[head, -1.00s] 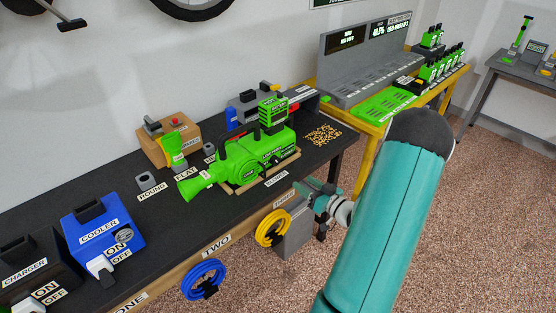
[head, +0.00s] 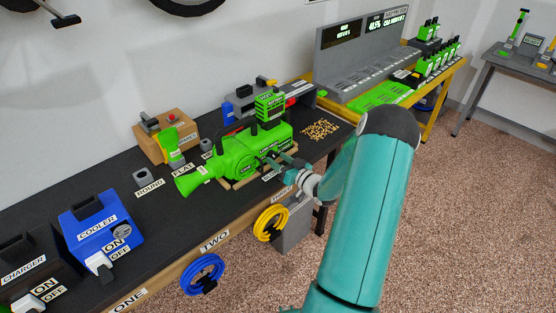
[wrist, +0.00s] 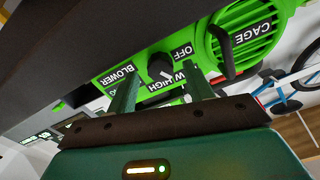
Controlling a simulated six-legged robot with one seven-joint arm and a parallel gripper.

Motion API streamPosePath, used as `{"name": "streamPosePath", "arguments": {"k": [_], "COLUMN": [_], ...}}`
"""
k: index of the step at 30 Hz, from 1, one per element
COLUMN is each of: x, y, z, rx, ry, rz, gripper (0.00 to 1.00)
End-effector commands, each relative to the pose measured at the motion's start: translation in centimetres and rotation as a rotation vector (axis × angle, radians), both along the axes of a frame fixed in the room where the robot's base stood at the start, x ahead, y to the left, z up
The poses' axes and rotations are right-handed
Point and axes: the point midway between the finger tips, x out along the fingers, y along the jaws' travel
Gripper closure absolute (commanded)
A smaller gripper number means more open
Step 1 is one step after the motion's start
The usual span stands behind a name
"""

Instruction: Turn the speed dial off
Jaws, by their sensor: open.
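The green blower (head: 235,158) rests on a tan stand on the black bench top. My gripper (head: 281,163) is at the blower's front right side and partly covers it in the head view. In the wrist view the dark speed dial (wrist: 160,67) shows on the blower's green side, near labels reading OFF and HIGH. My gripper (wrist: 161,75) is open, with one finger to each side of the dial in the picture. Whether the fingers touch the dial, and exactly where it points, I cannot tell.
A black handle (wrist: 223,52) stands out by the CAGE grille, right of the fingers. A blue cooler box (head: 101,224) and a wooden box (head: 165,140) stand left on the bench. Yellow (head: 271,223) and blue (head: 203,275) hoses hang on its front.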

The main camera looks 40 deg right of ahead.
Motion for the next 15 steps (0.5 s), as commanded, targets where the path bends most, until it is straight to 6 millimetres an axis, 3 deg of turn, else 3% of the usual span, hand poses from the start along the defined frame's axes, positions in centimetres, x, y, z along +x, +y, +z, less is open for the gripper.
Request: {"name": "streamPosePath", "arguments": {"k": [10, 11, 15], "x": [0.89, 0.88, 0.86], "y": [0.05, 0.05, 0.05], "z": [0.04, 0.03, 0.03], "rx": [0.000, 0.000, 0.000], "ry": [-0.001, 0.000, 0.000], "rz": [0.001, 0.001, 0.001], "gripper": [0.48, 0.50, 0.78]}}
